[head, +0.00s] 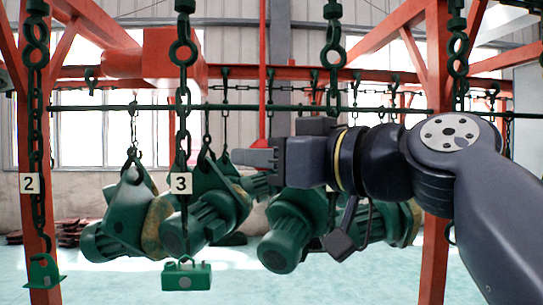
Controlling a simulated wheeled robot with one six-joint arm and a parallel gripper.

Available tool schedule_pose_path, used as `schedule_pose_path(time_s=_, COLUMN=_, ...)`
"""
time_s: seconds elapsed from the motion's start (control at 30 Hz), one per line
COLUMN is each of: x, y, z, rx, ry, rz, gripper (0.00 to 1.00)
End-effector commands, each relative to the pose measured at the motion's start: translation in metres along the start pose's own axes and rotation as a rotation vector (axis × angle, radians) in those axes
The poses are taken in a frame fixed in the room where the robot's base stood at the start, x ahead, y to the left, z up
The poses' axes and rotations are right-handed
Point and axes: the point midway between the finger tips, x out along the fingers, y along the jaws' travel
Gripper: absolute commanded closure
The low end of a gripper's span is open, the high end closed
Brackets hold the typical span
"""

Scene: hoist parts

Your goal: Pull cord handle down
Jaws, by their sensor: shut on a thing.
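A thin red cord (262,85) hangs straight down in the upper middle of the head view. It widens into a red handle (261,144) at its lower end. My gripper (257,158) reaches in from the right, with its dark fingers level and pointing left. The fingers are shut on the handle at the cord's lower end. The fingers hide the lower part of the handle.
Several green hoist motors (213,215) hang behind and below my gripper. Chains hang left and right, with tags 2 (29,184) and 3 (181,184). A green block (186,277) hangs low on the chain tagged 3. Red frame posts (435,240) stand around.

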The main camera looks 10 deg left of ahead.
Motion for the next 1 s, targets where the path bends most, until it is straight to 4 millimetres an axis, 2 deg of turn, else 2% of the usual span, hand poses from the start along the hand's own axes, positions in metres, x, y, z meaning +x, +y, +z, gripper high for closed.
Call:
schedule_pose_path(time_s=0.27, x=0.000, y=0.000, z=0.003, rx=0.000, ry=0.000, rz=0.000, gripper=1.00)
schedule_pose_path(time_s=0.7, x=0.000, y=0.000, z=0.045, rx=0.000, ry=-0.001, rz=0.000, gripper=1.00)
schedule_pose_path(time_s=1.0, x=0.000, y=0.000, z=0.046, rx=0.001, ry=-0.003, rz=0.000, gripper=1.00)
